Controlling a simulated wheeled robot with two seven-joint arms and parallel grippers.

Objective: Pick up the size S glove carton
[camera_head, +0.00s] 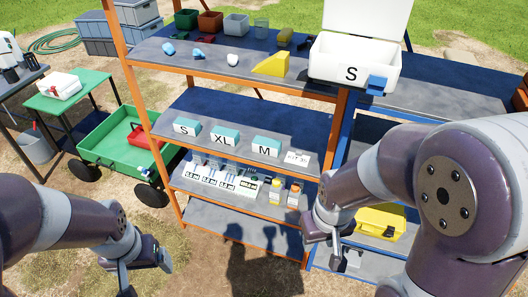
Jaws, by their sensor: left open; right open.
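The size S glove carton (187,127), a small teal and white box marked "S", sits at the left end of the middle shelf (215,103). The XL carton (224,137) and the M carton (266,146) stand to its right on the same shelf. My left gripper (146,279) is open and empty, low in front of the rack and apart from the cartons. My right gripper (328,243) is open in front of the rack's lower right side, also apart from the cartons; my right arm partly hides it.
A larger white cooler (325,62) marked "S" stands with its lid up at the upper right. Orange rack posts (146,110) frame the shelves. A green cart (103,148) stands left of the rack. Labelled bottles and boxes (228,183) fill the shelf below the cartons.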

